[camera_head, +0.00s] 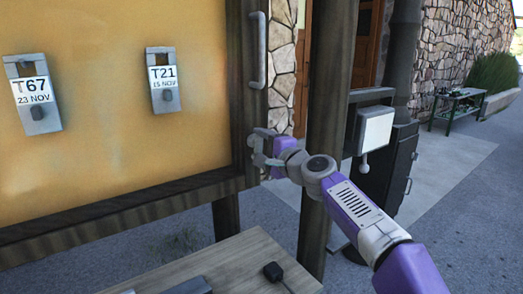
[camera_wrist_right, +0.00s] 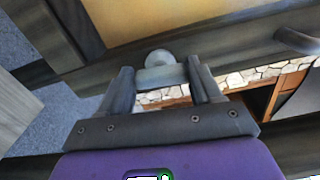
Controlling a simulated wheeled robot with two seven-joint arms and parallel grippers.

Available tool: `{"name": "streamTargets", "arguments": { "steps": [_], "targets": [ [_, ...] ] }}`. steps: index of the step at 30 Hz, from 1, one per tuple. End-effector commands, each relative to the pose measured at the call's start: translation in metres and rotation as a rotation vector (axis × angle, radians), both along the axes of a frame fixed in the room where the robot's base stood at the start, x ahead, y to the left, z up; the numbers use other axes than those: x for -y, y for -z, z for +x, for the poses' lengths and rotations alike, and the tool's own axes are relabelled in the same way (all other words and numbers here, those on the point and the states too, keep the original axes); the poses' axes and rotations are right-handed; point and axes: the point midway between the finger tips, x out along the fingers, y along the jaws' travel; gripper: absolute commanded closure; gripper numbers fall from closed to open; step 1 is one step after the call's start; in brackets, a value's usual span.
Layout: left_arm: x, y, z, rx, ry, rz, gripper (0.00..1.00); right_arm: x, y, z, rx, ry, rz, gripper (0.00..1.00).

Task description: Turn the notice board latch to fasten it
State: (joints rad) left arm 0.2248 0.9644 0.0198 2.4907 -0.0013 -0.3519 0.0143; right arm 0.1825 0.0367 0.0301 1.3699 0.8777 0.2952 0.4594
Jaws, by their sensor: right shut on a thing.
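The notice board (camera_head: 110,110) has a yellow panel in a dark wooden frame and fills the left of the head view. My right gripper (camera_head: 259,150) is at the lower part of the frame's right upright. In the right wrist view the latch (camera_wrist_right: 160,75) is a grey bar with a round end against the frame. The two fingers of my right gripper (camera_wrist_right: 160,92) are shut on this bar, one on each side. In the head view the gripper mostly hides the latch. My left gripper is not in view.
A grey pull handle (camera_head: 257,50) is higher on the same upright. Two tags, T67 (camera_head: 33,93) and T21 (camera_head: 163,80), hang on the panel. A wooden post (camera_head: 327,120) stands close right of my gripper.

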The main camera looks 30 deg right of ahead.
Motion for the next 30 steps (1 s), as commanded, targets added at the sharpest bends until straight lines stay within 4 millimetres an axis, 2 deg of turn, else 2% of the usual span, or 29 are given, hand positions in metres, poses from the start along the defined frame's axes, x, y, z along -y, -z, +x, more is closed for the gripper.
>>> {"name": "streamTargets", "arguments": {
  "steps": [9, 24, 25, 29, 30],
  "targets": [
    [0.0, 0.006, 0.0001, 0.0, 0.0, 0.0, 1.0, -0.0002, 0.0007, 0.0001, 0.008, -0.001, -0.102, 0.67],
    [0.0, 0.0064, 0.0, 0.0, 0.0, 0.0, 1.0, -0.0001, 0.0005, 0.0001, 0.008, 0.0, -0.121, 0.67],
    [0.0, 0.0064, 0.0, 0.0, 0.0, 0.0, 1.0, -0.0001, 0.0005, 0.0001, 0.008, 0.0, -0.121, 0.32],
    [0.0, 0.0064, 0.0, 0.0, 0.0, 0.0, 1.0, -0.0001, 0.0005, 0.0001, 0.009, 0.0, -0.119, 0.12],
    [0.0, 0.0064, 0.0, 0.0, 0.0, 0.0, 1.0, -0.0001, 0.0005, 0.0001, 0.009, 0.0, -0.119, 0.11]
  ]
}}
